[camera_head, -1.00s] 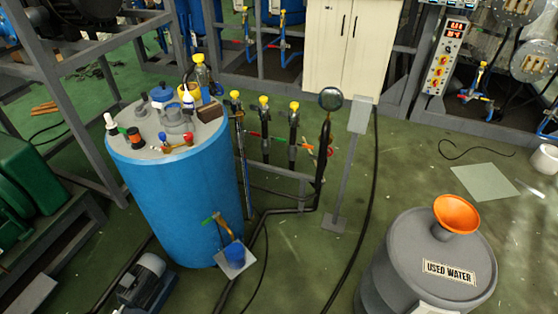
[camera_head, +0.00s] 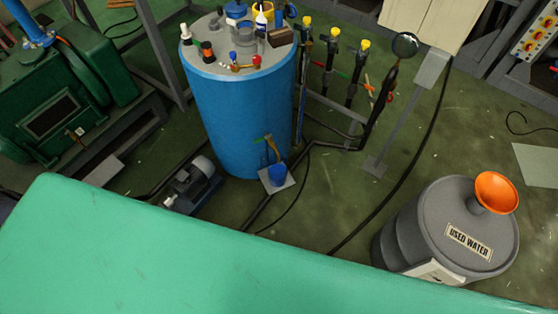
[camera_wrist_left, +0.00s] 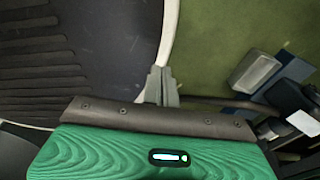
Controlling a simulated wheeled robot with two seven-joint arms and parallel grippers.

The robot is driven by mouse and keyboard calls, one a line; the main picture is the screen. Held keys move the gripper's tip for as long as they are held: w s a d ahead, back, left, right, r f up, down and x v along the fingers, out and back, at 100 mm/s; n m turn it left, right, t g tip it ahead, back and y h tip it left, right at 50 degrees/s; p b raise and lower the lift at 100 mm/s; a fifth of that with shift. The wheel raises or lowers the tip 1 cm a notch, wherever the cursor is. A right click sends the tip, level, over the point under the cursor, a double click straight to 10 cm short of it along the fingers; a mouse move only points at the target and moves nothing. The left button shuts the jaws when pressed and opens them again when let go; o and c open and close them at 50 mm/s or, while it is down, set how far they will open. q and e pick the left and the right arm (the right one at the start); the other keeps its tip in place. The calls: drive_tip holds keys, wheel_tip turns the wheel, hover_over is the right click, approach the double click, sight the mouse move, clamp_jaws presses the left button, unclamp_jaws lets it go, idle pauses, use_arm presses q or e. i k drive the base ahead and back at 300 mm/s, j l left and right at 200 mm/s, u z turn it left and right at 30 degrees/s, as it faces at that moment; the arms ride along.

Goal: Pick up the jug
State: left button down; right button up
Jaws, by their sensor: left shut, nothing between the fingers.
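A small blue jug (camera_head: 277,175) stands on a small light plate (camera_head: 268,185) low at the front of the blue tank (camera_head: 248,120) in the head view. A tap with a green handle (camera_head: 268,141) is just above it. Its handle is too small to make out. My left gripper (camera_wrist_left: 157,72) shows only in the left wrist view; its grey fingers are together and empty. The jug cannot be made out there, so I cannot tell the distance between them. My right gripper is in neither current view.
A motor (camera_head: 195,182) sits on the floor left of the jug. A grey "USED WATER" barrel (camera_head: 440,225) with an orange funnel (camera_head: 495,192) stands at right. A hose (camera_head: 395,205) crosses the open green floor between. A green machine (camera_head: 60,100) stands at left.

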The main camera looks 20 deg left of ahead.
sight(273, 169)
drive_tip(key=i+l+z, duration=0.15)
drive_tip(key=l+z, duration=0.25)
drive_tip(key=i+l+z, duration=0.2)
drive_tip(key=z, duration=0.2)
drive_tip(key=i+l+z, duration=0.35)
drive_tip(key=k+j+u, duration=0.1)
drive_tip(key=u, duration=2.2)
